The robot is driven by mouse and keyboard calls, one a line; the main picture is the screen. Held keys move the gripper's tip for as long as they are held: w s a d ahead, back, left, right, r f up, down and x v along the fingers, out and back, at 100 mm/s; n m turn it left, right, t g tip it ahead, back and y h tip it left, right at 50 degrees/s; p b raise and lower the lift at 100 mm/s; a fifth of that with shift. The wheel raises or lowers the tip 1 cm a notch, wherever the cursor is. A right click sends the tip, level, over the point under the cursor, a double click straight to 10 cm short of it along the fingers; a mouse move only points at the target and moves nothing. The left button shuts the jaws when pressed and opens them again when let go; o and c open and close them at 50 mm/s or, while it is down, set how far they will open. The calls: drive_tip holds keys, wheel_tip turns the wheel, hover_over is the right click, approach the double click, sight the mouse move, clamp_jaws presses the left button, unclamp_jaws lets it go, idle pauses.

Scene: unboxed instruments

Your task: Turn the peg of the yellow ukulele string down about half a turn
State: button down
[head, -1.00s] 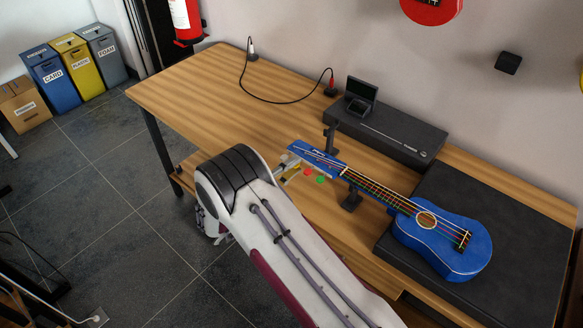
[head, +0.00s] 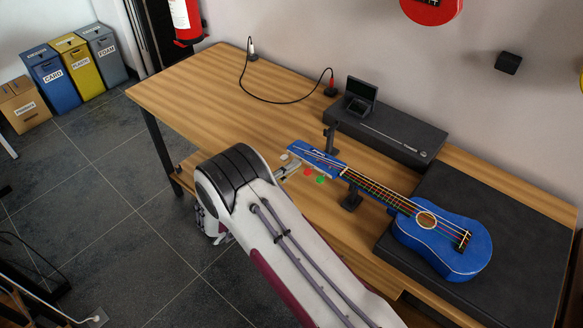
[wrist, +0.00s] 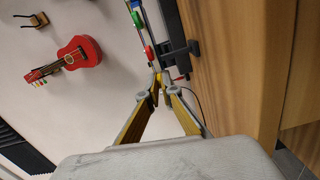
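The blue ukulele (head: 441,243) lies with its body on a dark block and its headstock (head: 316,159) pointing left, near a black stand. A red peg (head: 308,172) and a green peg (head: 320,180) stick out from the headstock's near side; the red peg also shows in the wrist view (wrist: 149,52). My gripper (head: 296,164) is at the headstock's end. In the wrist view its fingertips (wrist: 159,82) nearly meet, closed at the place of the yellow peg, which is mostly hidden between them. The yellow finger pads make the peg's own edges hard to tell.
The wooden table (head: 205,100) is clear on its left. A dark case (head: 385,135) with a small tuner-like box and a rod lies behind the headstock. A cable (head: 275,102) runs across the table. A red ukulele (wrist: 78,55) hangs on the wall.

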drive_tip(key=shift+s+d+m+t+y, duration=0.1)
drive_tip(key=shift+m+t+y, duration=0.2)
drive_tip(key=shift+m, duration=5.15)
drive_tip(key=shift+w+a+m+t+y, duration=0.1)
drive_tip(key=shift+m+t+y, duration=0.2)
drive_tip(key=shift+m, duration=5.1)
drive_tip(key=shift+s+d+m+t+y, duration=0.15)
drive_tip(key=shift+m+t, duration=0.25)
drive_tip(key=shift+m, duration=5.05)
drive_tip(key=c, duration=2.3)
unclamp_jaws()
